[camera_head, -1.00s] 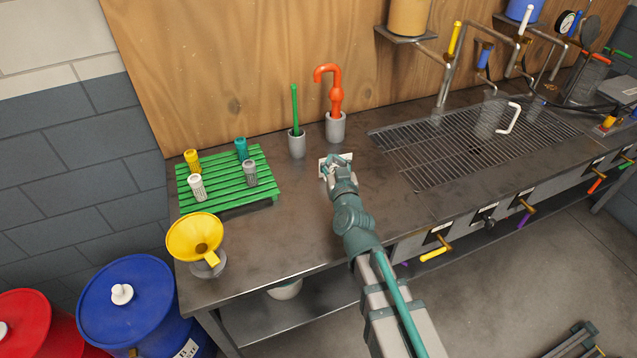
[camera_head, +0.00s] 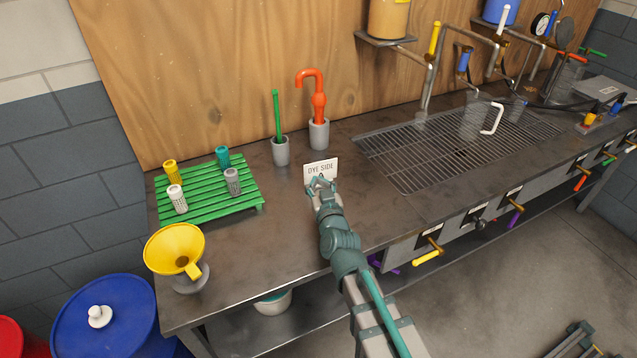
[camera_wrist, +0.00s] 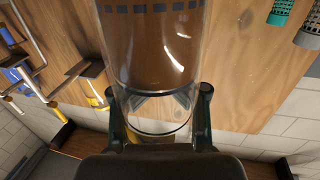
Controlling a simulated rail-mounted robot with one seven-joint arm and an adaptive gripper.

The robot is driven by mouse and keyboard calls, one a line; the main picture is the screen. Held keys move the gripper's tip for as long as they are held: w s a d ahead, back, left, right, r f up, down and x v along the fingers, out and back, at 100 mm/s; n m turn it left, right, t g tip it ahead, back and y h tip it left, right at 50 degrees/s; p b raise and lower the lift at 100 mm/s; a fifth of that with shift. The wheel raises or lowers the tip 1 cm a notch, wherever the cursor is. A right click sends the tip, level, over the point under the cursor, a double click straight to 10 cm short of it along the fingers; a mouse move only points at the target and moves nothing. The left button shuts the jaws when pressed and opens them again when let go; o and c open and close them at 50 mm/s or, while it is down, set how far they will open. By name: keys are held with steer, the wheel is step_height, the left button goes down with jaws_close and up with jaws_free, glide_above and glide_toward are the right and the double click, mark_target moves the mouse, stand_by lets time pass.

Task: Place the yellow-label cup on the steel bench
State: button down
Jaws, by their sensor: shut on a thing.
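My gripper (camera_head: 321,184) is over the steel bench (camera_head: 275,220), close in front of a small white sign, in the head view. In the wrist view its two fingers (camera_wrist: 160,100) are shut on a clear, see-through cup (camera_wrist: 150,50). The cup has a row of dark marks near the picture's top edge, and brown shows through it. A pale yellow patch shows at its other end, but I cannot read a label. The cup is not distinguishable in the head view, so I cannot tell whether it touches the bench.
A white "DYE SIDE" sign (camera_head: 320,171) stands behind my gripper. Grey holders carry a green rod (camera_head: 277,115) and an orange hooked piece (camera_head: 319,105). A green rack (camera_head: 205,190) and yellow funnel (camera_head: 174,250) are left, a drain grate (camera_head: 405,160) right. The bench front-left of my gripper is clear.

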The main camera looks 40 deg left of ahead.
steer(key=c, duration=0.6)
jaws_free()
steer(key=shift+f, duration=0.1)
steer(key=p+v, duration=1.2)
steer(key=p, duration=0.2)
steer(key=shift+p, duration=0.4)
